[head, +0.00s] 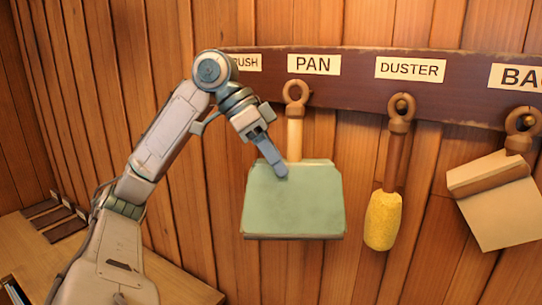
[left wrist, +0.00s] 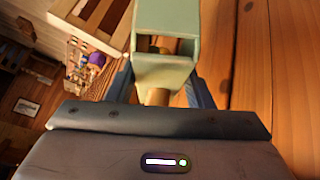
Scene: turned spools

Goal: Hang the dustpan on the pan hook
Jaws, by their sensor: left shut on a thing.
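The dustpan (head: 295,205) has a green pan, a pale wooden handle and a brown ring (head: 297,84) at the top. It is upright, ring up, in front of the dark rack board under the PAN label (head: 314,65). The ring overlaps the board's lower part; I cannot tell whether the pan hook is through it. My left gripper (head: 277,163) is shut on the dustpan near where handle meets pan. In the left wrist view the green pan (left wrist: 167,75) is between my fingers (left wrist: 160,92), with the handle just below it. My right gripper is not in view.
The rack board (head: 365,95) runs along the plank wall. A yellow duster (head: 383,220) hangs right of the dustpan under its label, with a gap between. A beige pan-like thing (head: 500,215) hangs tilted at far right. A wooden bench (head: 170,285) is low at left.

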